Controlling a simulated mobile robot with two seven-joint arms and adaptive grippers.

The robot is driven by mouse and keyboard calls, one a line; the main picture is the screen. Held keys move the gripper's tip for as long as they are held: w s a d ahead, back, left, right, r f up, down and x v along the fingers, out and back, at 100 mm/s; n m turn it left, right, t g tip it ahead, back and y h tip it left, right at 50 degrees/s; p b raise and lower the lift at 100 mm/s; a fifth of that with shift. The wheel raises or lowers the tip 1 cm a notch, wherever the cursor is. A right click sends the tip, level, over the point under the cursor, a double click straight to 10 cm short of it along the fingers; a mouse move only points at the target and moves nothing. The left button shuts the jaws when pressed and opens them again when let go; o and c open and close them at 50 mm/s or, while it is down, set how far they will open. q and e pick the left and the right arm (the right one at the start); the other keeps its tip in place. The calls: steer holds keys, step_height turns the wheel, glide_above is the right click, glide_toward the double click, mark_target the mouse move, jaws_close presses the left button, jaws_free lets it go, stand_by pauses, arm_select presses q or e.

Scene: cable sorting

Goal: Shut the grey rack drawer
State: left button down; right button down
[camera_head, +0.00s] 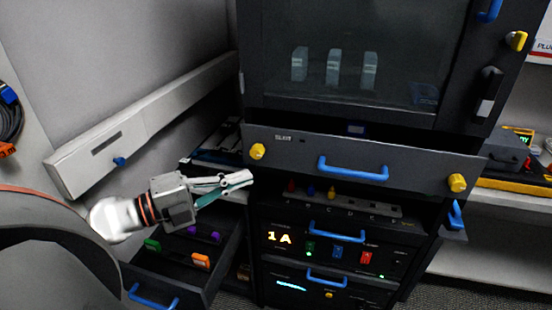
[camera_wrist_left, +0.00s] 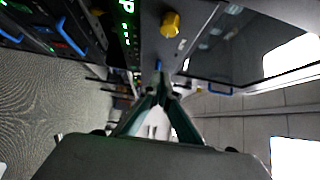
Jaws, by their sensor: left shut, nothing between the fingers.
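The grey rack drawer (camera_head: 300,151) stands pulled out from the dark rack below the glass door. Its front has a blue handle (camera_head: 352,169) in the middle and a yellow knob at each end. My left gripper (camera_head: 249,178) is shut and empty, just below and left of the left yellow knob (camera_head: 257,151). I cannot tell whether it touches the drawer. In the left wrist view the shut fingertips (camera_wrist_left: 160,88) point toward the rack, with a yellow knob (camera_wrist_left: 170,24) beyond them. My right gripper is not in view.
A lower dark drawer (camera_head: 225,270) stands open at the left with coloured pieces inside. A panel with lit displays (camera_head: 279,238) sits below the grey drawer. A white beam-like box (camera_head: 140,122) runs along the left wall. A shelf (camera_head: 485,255) stands at the right.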

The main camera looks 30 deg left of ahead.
mark_target(291, 154)
arm_select(q)
steer(key=x, duration=0.3)
steer(key=a+p+x, duration=0.1)
steer(key=x, duration=0.2)
steer(key=w+a+p+x, duration=0.1)
steer(key=x, duration=0.3)
steer(key=shift+f, duration=0.1)
steer(key=shift+w+a, duration=0.15)
steer(key=shift+w, duration=0.3)
steer(key=shift+a, duration=0.1)
